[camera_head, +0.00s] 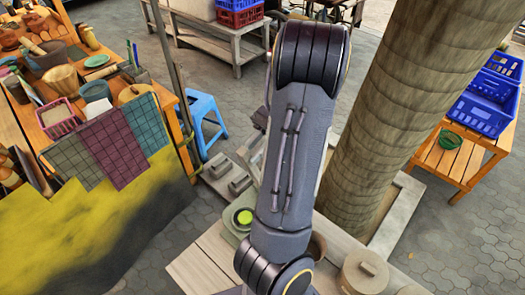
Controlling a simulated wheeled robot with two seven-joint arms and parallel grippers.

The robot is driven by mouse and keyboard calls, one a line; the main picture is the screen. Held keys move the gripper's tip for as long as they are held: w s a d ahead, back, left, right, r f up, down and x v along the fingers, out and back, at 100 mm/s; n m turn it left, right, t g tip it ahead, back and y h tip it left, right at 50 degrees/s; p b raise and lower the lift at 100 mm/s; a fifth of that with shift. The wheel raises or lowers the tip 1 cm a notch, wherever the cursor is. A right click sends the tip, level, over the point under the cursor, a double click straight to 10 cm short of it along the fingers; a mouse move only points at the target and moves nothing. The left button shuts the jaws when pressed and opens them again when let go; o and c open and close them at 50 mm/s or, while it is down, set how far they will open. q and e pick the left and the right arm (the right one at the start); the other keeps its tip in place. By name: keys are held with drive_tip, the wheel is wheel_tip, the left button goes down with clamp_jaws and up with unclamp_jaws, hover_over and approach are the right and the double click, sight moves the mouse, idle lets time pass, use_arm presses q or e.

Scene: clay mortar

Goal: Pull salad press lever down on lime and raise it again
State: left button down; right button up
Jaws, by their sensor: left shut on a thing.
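The arm crosses the middle of the head view and covers the right part of the press. The lever cannot be made out behind it. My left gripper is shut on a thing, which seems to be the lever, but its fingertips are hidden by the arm. My right gripper is not in view.
A wooden bench (208,262) holds the press, and a lidded clay-coloured pot (364,270) stands at its right. A thick tree trunk (385,110) rises behind. A cluttered stall is left, a blue stool (205,118) beside it, and blue crates (484,112) are right.

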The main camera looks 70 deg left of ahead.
use_arm(q)
drive_tip(key=shift+w, duration=0.1)
idle(0.3)
drive_tip(key=c, duration=1.6)
unclamp_jaws()
drive_tip(key=o, duration=0.3)
drive_tip(key=shift+w+a, duration=0.1)
drive_tip(key=shift+w, duration=0.1)
drive_tip(key=shift+s, duration=0.15)
drive_tip(key=shift+v, duration=3.95)
